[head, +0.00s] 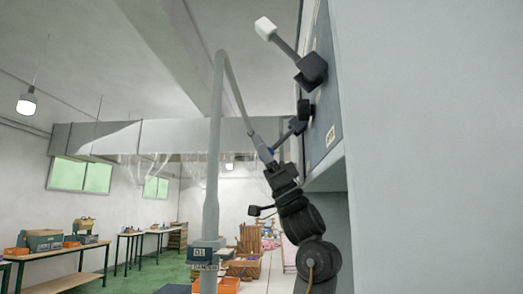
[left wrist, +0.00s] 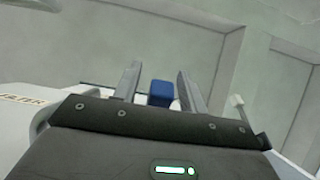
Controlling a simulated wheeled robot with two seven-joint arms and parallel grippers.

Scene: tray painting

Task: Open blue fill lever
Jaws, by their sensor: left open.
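The blue knob of the fill lever (left wrist: 160,93) shows in the left wrist view between my two gripper fingers, with a gap visible on either side. In the head view, only a sliver of blue (head: 271,151) shows beside the fingers. The lever's dark arm (head: 287,136) runs from there up right to its mount on the panel. My left gripper (head: 262,148) is open and points up and left from the dark wrist; it also shows in the left wrist view (left wrist: 158,88). Contact with the knob cannot be told. My right gripper is out of view.
A white-knobbed lever (head: 265,28) juts from the dark panel (head: 325,95) above my gripper. A dark-knobbed lever (head: 254,211) is below left. A grey post (head: 212,165) stands left. A pale wall (head: 430,150) fills the right. Workbenches (head: 60,250) stand far off.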

